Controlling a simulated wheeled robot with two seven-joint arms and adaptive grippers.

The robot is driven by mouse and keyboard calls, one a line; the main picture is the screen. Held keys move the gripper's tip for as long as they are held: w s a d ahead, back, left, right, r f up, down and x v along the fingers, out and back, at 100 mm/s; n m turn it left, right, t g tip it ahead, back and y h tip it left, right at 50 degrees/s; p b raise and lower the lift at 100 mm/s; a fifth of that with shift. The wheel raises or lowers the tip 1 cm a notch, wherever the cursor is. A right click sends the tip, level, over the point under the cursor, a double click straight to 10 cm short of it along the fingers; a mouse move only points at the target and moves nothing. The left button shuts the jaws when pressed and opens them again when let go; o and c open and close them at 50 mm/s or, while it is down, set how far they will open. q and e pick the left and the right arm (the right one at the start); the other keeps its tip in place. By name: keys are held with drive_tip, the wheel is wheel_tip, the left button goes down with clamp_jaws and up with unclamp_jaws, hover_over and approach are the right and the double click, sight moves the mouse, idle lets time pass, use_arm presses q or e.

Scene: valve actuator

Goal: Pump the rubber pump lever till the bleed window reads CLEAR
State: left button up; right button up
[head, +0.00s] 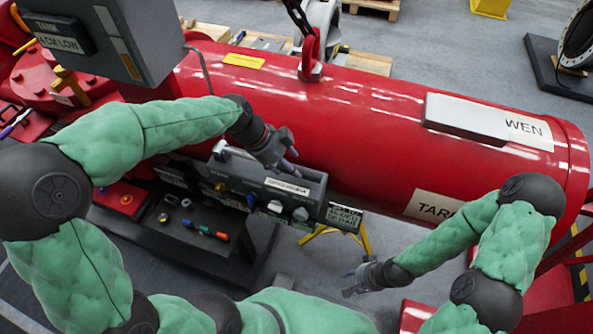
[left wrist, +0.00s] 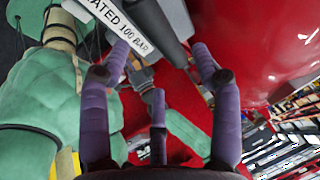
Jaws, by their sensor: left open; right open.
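A grey pump unit (head: 312,181) with a white label stands in front of the red cylinder. I cannot pick out the rubber pump lever for certain. A small dark sign (head: 343,216) is at its right end; its text is too small to read, and I cannot tell which part is the bleed window. My left gripper (head: 287,163) is over the unit's back edge. In the left wrist view its purple fingers (left wrist: 162,62) are spread with nothing held, beside the grey body labelled "RATED 100 BAR" (left wrist: 118,27). My right gripper (head: 357,281) is open and empty, low over the floor.
The large red cylinder (head: 370,120) fills the back. A grey box (head: 95,45) hangs at upper left. A black tray (head: 190,222) with coloured pens and small parts lies left of the pump unit. A yellow stand (head: 365,238) is under the sign.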

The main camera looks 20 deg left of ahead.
use_arm(q)
drive_tip(key=shift+x, duration=2.7)
drive_tip(key=shift+c, duration=0.2)
